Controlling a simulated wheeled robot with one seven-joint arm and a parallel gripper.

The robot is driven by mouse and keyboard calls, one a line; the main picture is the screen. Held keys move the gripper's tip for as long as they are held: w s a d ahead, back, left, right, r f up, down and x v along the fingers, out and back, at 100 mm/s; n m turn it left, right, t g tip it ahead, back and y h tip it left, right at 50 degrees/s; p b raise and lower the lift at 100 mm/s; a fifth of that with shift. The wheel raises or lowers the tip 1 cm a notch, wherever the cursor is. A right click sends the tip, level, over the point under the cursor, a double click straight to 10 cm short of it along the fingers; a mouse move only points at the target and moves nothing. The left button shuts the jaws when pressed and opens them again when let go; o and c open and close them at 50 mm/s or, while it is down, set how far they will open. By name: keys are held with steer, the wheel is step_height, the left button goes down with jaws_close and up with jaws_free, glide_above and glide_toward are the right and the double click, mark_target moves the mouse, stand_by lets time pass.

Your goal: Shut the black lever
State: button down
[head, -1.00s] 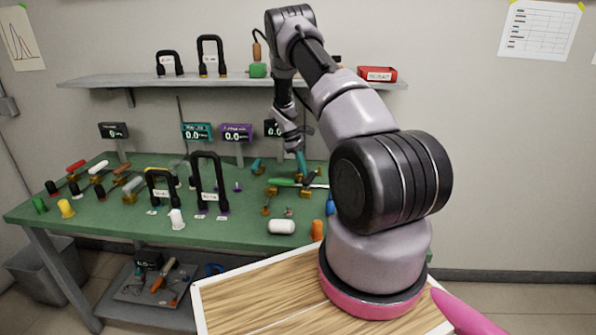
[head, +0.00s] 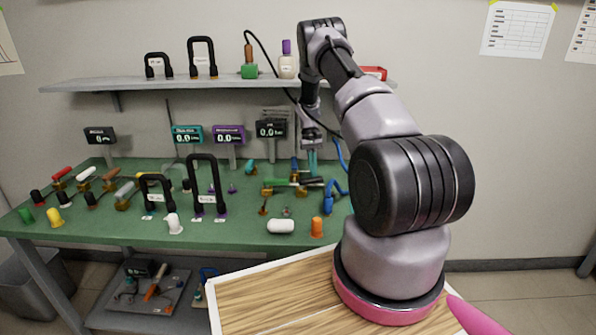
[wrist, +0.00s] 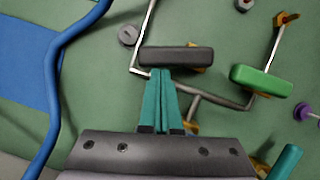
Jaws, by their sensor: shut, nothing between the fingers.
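The black lever (wrist: 176,57) has a dark bar-shaped handle, upper middle in the wrist view, on a bent metal rod above the green table. My gripper (wrist: 160,72) has teal fingers pressed together, with nothing between them. Its tips are at the handle's near edge, left of its middle; I cannot tell whether they touch. In the head view my gripper (head: 311,167) points down over the right part of the table, among the levers. The black lever is hard to make out there.
A green-handled lever (wrist: 262,80) lies just right of the black one. A teal handle (wrist: 285,162) is at lower right, and a purple knob (wrist: 307,112) at the right edge. A shelf (head: 150,82) spans the wall above.

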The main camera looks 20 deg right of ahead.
steer(key=shift+s+d+m+y, duration=0.15)
steer(key=shift+s+m+y, duration=0.3)
steer(key=shift+m, duration=0.4)
steer(key=shift+s+d+m+y, duration=0.2)
steer(key=shift+s+m, duration=0.3)
steer(key=shift+m, duration=0.35)
